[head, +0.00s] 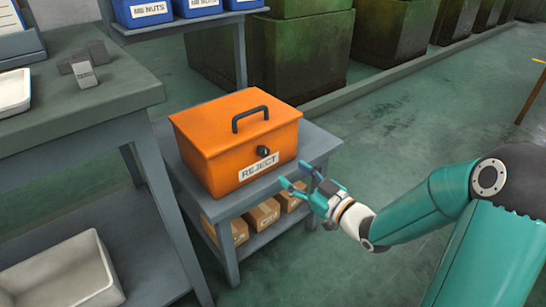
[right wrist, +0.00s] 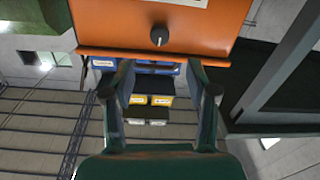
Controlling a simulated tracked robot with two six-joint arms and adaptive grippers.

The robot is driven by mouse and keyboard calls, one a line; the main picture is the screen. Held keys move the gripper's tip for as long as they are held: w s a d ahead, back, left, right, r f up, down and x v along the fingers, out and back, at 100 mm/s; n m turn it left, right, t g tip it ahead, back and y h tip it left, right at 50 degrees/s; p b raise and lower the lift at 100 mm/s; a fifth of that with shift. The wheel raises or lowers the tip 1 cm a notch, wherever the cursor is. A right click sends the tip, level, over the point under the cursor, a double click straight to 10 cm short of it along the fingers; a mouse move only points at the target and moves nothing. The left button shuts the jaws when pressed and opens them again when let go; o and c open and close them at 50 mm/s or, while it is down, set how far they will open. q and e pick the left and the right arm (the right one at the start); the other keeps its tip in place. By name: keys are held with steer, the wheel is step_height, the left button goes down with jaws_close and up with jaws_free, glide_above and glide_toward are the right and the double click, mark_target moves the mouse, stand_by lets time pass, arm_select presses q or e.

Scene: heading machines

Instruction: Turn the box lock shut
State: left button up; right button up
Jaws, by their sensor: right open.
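The orange reject box (head: 240,140) stands on a small grey stand in the head view, its lid down and a black handle (head: 250,118) on top. Its black lock knob (head: 263,151) sits on the front face above the REJECT label. My right gripper (head: 293,174) is open and empty, just in front of the box's lower right front. In the right wrist view the box (right wrist: 205,30) fills the top, and the lock knob (right wrist: 158,36) shows above and between the open fingers (right wrist: 160,78), apart from them. My left gripper is not in view.
The grey stand (head: 318,148) has a lower shelf with several cardboard boxes (head: 262,214). A workbench (head: 100,100) with a white tray (head: 14,92) and grey metal pieces (head: 84,72) is at left. Blue nuts bins (head: 143,12) are behind. The floor at right is clear.

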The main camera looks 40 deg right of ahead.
mark_target(266, 154)
steer(key=w, duration=0.3)
steer(key=w+b, duration=0.1)
steer(key=w, duration=0.2)
steer(key=w+a, duration=0.1)
steer(key=w, duration=0.3)
steer(key=shift+b, duration=0.3)
